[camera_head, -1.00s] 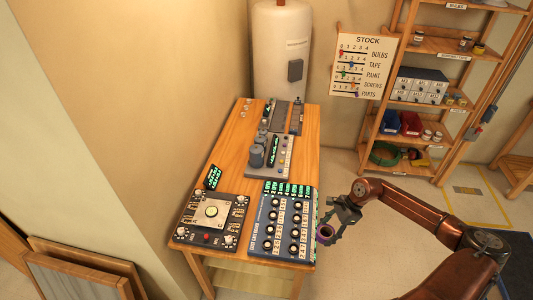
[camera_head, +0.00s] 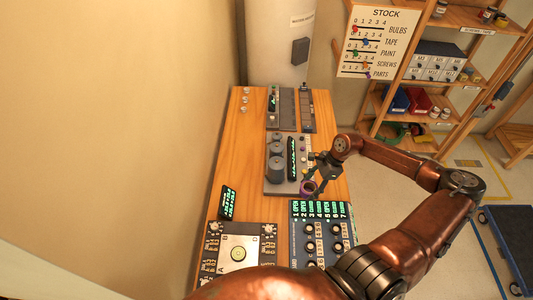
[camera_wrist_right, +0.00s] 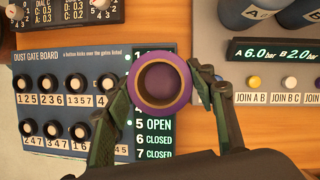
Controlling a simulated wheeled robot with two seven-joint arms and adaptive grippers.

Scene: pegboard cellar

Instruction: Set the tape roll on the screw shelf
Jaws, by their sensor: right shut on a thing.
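The tape roll (camera_wrist_right: 162,83) is purple with a tan inner ring, and its open hole faces the right wrist camera. My right gripper (camera_wrist_right: 165,92) is shut on it, with one finger on each side. In the head view the tape roll (camera_head: 308,188) hangs in the right gripper (camera_head: 314,180), above the workbench between the blue dust gate board and the grey gauge panel. A wooden shelf unit (camera_head: 453,53) stands at the back right. My left gripper is not in view.
The wooden workbench (camera_head: 238,140) carries the dust gate board (camera_head: 325,240), the gauge panel (camera_head: 277,187) and a dial panel (camera_head: 268,237). The shelf unit holds grey drawers (camera_head: 436,62), blue and red bins, and jars. A stock board (camera_head: 374,42) hangs behind. Open floor lies right of the bench.

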